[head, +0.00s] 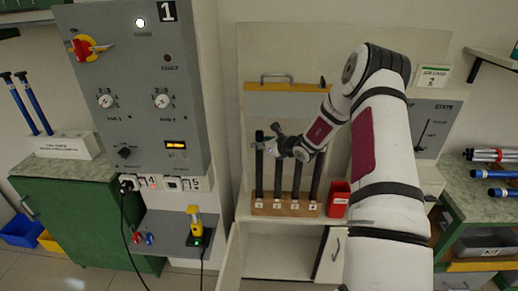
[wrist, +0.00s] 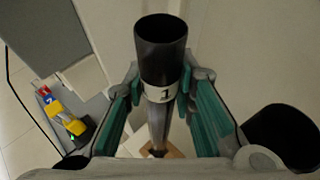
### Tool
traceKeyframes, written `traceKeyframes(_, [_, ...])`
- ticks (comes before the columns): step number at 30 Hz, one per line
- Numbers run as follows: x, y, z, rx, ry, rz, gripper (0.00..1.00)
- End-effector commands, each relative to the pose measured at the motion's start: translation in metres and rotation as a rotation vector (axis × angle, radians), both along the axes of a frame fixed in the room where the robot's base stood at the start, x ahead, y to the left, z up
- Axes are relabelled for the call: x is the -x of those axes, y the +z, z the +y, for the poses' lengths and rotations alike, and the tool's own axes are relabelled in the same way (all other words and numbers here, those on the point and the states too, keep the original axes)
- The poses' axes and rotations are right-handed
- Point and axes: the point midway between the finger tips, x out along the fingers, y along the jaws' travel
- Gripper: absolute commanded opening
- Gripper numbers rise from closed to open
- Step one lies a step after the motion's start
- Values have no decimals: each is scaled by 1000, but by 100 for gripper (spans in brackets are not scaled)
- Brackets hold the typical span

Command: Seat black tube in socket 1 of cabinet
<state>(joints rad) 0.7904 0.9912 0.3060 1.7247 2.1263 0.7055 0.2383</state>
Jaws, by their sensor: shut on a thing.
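A black tube (wrist: 160,55) with a white band marked 1 stands between my gripper's fingers (wrist: 163,105) in the wrist view, its open end toward the camera. My gripper (head: 261,146) is shut on this tube, high on its length. In the head view it appears to be the leftmost black tube (head: 259,172), upright over the position marked 1 of the wooden socket block (head: 286,211) in the open cabinet (head: 285,58). Its lower end meets the block there; I cannot tell how deep it sits.
Several other black tubes (head: 297,178) stand close on the right; one tube mouth (wrist: 283,135) is near my gripper in the wrist view. A red bin (head: 339,200) is right of the block. A grey control panel (head: 140,85) and yellow-handled tool (head: 196,222) are left.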

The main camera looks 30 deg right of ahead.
Motion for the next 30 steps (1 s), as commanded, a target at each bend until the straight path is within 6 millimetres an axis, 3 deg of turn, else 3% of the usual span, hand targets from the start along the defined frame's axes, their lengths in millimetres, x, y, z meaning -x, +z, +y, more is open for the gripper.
traceKeyframes(2, [-4, -8, 0, -1, -1, 0, 0])
traceKeyframes(13, [-2, -11, 0, 0, -1, 0, 0])
traceKeyframes(14, [-2, -11, 0, 1, -1, 1, 26])
traceKeyframes(15, [-2, -11, 0, 0, -1, 0, 32])
traceKeyframes(26, [-2, -7, 0, 0, -1, -1, 32])
traceKeyframes(30, [12, -1, -3, 1, -3, 1, 32])
